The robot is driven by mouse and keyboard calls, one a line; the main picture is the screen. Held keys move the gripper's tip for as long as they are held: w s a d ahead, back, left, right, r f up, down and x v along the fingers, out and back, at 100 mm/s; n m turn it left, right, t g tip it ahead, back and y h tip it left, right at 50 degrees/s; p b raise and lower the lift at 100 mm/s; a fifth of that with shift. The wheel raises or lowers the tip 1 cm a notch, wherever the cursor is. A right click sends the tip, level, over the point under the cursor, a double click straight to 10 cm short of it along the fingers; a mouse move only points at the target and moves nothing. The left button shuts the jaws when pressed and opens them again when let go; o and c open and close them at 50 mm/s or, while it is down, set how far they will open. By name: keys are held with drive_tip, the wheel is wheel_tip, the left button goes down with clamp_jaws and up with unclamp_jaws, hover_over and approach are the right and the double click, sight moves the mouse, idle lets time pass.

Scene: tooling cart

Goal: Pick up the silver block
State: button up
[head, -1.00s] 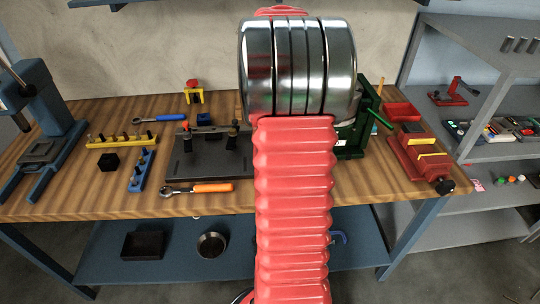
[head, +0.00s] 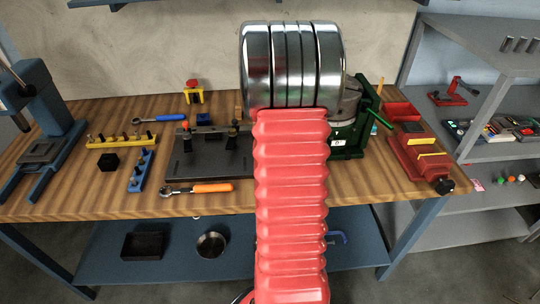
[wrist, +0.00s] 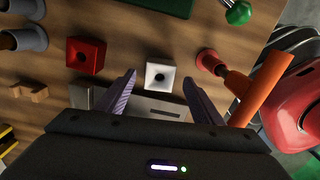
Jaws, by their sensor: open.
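In the wrist view a small pale silver-white block (wrist: 160,76) with a dark round hollow in its top sits on the wooden bench. My gripper (wrist: 159,79) is open, its two fingertips to the left and right of this block, with gaps on both sides. Contact is not visible, and the height above the bench is hard to tell. A flat grey metal piece (wrist: 158,108) with a dark slot lies below it in the picture, partly hidden by my gripper. In the head view my arm hides the gripper and this block.
A red block (wrist: 86,55) with a similar hollow stands to the left. A red-and-orange tool (wrist: 240,85) is close to the right finger. In the head view, a green vise (head: 358,130), a red vise (head: 422,155) and a dark fixture plate (head: 205,162) stand on the bench (head: 70,205).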

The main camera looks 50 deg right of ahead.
drive_tip(key=shift+f, duration=1.8)
drive_tip(key=shift+c, duration=0.5)
drive_tip(key=c, duration=1.2)
